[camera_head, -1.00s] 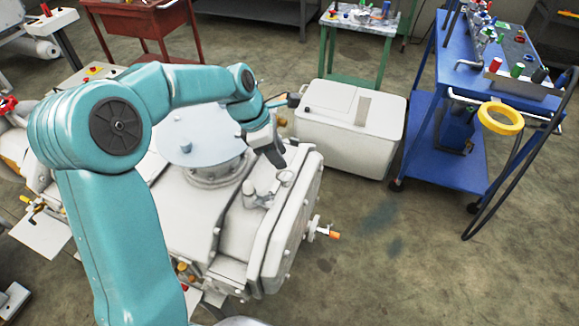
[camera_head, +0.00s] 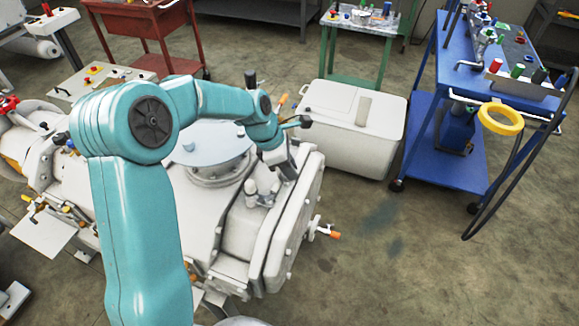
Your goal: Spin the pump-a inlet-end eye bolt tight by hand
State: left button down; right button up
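The pump (camera_head: 235,235) is a large off-white machine with a round pale-blue flange cover (camera_head: 205,145) on top. My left gripper (camera_head: 287,170), on the teal arm, points down at the top of the pump's right end, beside the flange. Its fingertips are small and partly hidden by the wrist, so I cannot tell whether they are open or shut. I cannot make out the eye bolt; it may be hidden under the gripper. Small upright fittings (camera_head: 262,192) stand on the pump just left of and below the gripper. My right gripper is not in view.
A white lidded box (camera_head: 350,130) stands on the floor behind the pump's right end. A blue cart (camera_head: 425,125) with a yellow ring (camera_head: 500,118) is at the right. An orange-tipped valve (camera_head: 328,232) sticks out from the pump's right end. Floor at the lower right is clear.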

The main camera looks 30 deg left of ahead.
pick_arm(q)
jog(key=m+g+p, duration=0.1)
jog(key=m, duration=0.2)
jog(key=shift+r+p, duration=0.15)
jog(key=shift+p, duration=0.25)
jog(key=shift+s+m+g+h, duration=0.1)
jog(key=shift+m+g+h, duration=0.25)
jog(key=shift+m, duration=0.55)
jog(key=c, duration=1.2)
grip_release()
jog(key=v, duration=1.6)
jog(key=shift+a, duration=0.15)
jog(key=shift+s, duration=0.15)
